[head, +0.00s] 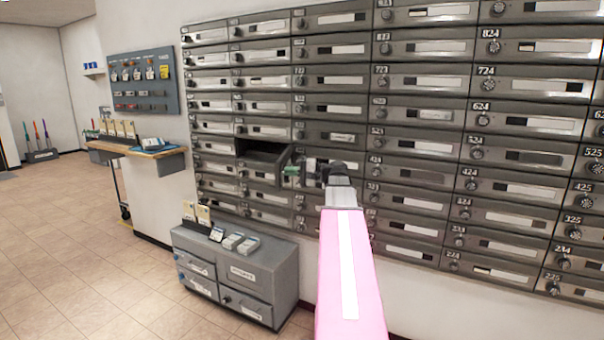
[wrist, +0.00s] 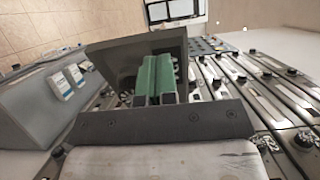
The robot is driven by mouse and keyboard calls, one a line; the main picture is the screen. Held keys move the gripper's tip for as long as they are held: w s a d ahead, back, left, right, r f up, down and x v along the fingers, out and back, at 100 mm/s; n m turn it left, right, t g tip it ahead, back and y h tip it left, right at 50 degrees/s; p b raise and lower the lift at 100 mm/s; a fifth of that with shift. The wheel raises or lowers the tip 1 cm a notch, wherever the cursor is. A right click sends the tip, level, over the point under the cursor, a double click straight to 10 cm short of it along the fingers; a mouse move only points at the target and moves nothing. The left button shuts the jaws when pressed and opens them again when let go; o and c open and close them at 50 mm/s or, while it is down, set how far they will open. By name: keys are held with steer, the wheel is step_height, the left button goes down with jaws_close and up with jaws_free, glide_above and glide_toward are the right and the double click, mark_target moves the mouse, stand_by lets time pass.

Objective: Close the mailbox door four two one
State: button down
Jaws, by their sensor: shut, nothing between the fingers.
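One mailbox (head: 262,149) in the second column from the left is open, with a dark interior; its number is not readable. Its grey door (head: 284,158) is swung out from the right side of the opening. My gripper (head: 291,171), with green fingers, is shut and empty, close to the right of the door. In the wrist view the green fingers (wrist: 155,78) are together in front of a grey door panel (wrist: 118,60). I cannot tell whether they touch it.
Rows of shut mailboxes (head: 420,119) with round locks surround the open one. A low grey cabinet (head: 238,275) with card stacks on top stands below to the left. A wall shelf (head: 150,151) and a key panel (head: 143,80) are further left. Tiled floor (head: 75,240) at left is clear.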

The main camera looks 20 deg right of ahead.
steer(key=shift+w+a, duration=0.35)
steer(key=shift+a, duration=0.25)
steer(key=shift+a, duration=0.1)
